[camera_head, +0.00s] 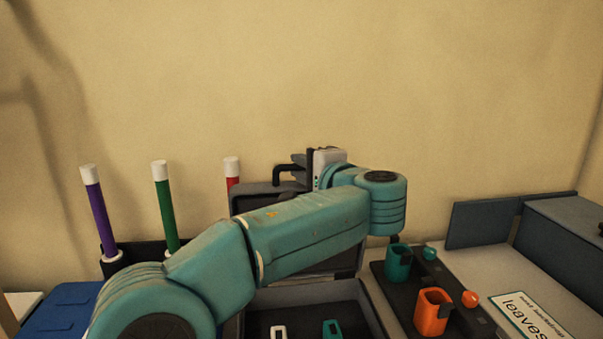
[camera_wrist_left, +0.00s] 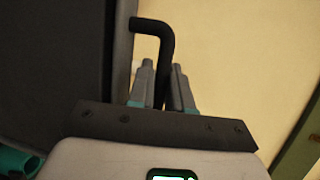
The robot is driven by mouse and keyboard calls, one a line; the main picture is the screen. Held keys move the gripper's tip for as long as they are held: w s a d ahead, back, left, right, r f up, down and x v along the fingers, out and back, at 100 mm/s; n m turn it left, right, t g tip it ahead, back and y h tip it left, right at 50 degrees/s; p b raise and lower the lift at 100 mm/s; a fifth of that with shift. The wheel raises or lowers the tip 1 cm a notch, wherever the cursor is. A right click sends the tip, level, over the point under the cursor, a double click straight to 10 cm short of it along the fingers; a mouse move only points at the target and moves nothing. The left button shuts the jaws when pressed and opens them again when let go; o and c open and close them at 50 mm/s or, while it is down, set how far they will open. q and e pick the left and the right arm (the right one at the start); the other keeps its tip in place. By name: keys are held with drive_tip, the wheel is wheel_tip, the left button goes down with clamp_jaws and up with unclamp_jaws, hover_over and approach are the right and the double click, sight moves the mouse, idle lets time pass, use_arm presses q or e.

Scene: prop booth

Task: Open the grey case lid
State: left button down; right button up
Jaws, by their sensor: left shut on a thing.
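The grey case (camera_head: 305,293) stands in front of the wall, partly hidden behind my left arm. Its lid (camera_head: 246,203) is raised and stands roughly upright at the back, and the case's dark interior shows. The lid also fills the left of the left wrist view (camera_wrist_left: 50,60). A black bent handle (camera_head: 281,173) sticks out from the lid's top edge; it also shows in the left wrist view (camera_wrist_left: 152,25). My left gripper (camera_head: 298,170) is shut on this handle, with one finger on each side of the bar (camera_wrist_left: 163,82). My right gripper is not in view.
A white piece (camera_head: 278,332) and a teal piece (camera_head: 331,329) lie in the case. On the right, a dark tray holds teal (camera_head: 398,263) and orange (camera_head: 432,311) cups near a "leaves" sign (camera_head: 527,316). Purple (camera_head: 97,213), green (camera_head: 165,207) and red (camera_head: 232,172) sticks stand left.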

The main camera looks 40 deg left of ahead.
use_arm(q)
drive_tip(key=c, duration=1.4)
unclamp_jaws()
drive_tip(key=shift+w+d, duration=0.1)
drive_tip(key=v, duration=1.6)
drive_tip(key=shift+d+p, duration=0.1)
drive_tip(key=shift+p, duration=0.2)
